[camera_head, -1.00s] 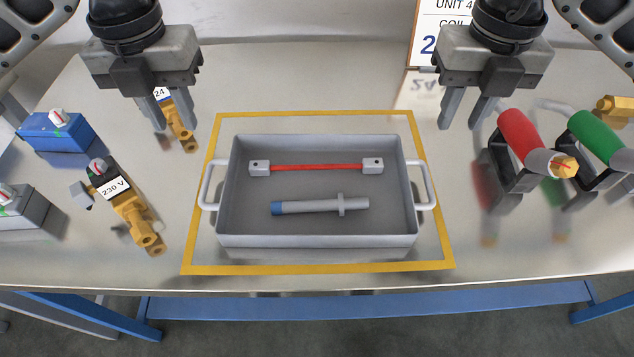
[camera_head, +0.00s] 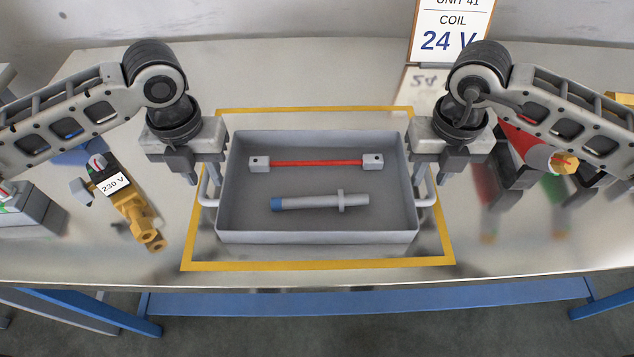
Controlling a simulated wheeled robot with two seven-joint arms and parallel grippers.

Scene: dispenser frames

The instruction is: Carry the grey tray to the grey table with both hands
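The grey tray (camera_head: 317,239) sits level on the metal-topped bench, inside a yellow outline. It holds a red rod with grey end blocks (camera_head: 316,163) and a grey shaft with a blue tip (camera_head: 318,201). My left gripper (camera_head: 203,177) is lowered at the tray's left handle (camera_head: 207,198), its fingers apart. My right gripper (camera_head: 431,176) is lowered at the right handle (camera_head: 427,200), its fingers also apart. The grippers partly hide both handles, and contact cannot be made out.
A brass valve labelled 230 V (camera_head: 128,205) stands left of the tray. A 24 V sign (camera_head: 443,30) stands at the back. The bench's front strip (camera_head: 320,279) is clear.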

